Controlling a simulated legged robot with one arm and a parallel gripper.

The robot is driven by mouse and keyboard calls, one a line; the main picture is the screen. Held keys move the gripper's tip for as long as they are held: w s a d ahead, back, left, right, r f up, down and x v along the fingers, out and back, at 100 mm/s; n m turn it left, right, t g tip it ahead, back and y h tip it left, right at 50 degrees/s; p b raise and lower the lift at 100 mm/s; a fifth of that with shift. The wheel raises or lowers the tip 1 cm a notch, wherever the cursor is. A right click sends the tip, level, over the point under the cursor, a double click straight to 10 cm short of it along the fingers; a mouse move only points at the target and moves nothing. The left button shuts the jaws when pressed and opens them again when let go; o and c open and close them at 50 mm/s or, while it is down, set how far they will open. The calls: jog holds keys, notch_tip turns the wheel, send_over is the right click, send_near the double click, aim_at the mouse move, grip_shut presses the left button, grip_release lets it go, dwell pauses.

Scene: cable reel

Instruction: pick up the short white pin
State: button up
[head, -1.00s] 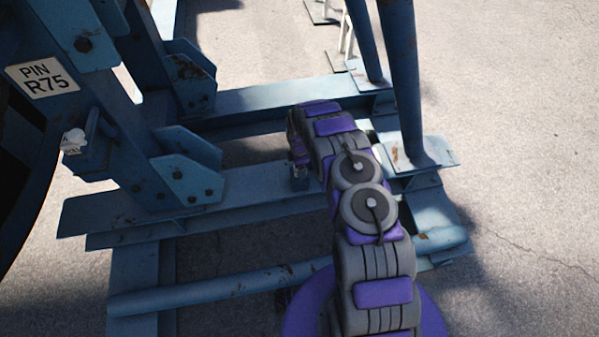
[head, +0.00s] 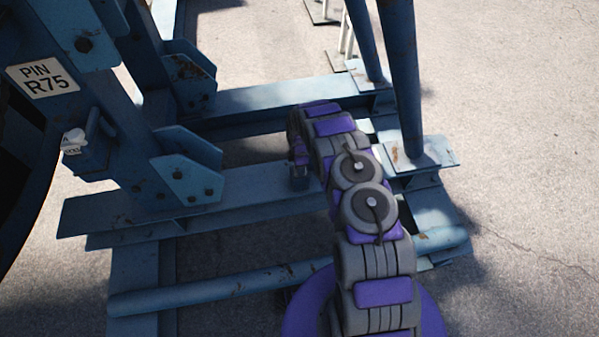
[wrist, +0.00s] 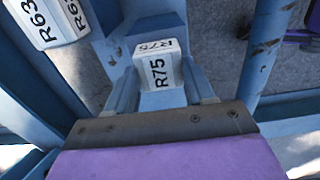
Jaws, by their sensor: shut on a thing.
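A short white pin (wrist: 160,72) marked R75 on its top and side sits between the two fingers of my gripper (wrist: 161,88) in the wrist view. The fingers are shut on it from both sides. Its lower part is hidden behind the gripper body. In the head view my gripper (head: 299,178) hangs over the blue base beam, and the pin is hidden there by my arm. Another white piece (wrist: 48,18), marked R63, is at the top left of the wrist view, apart from my gripper.
A blue steel frame (head: 250,190) spreads around my gripper. A sign (head: 42,77) reading PIN R75 is on the upright at left, above a small white piece (head: 73,141) on a bracket. Blue struts (head: 402,90) rise at right. Open concrete lies farther right.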

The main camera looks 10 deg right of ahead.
grip_shut()
dwell(0.4)
notch_tip(320, 180, up, 11)
jog(key=p, duration=0.2)
jog(key=shift+f, duration=0.2)
jog(key=shift+r, duration=0.1)
jog(key=shift+r+p, duration=0.4)
jog(key=shift+p, duration=0.25)
dwell(0.3)
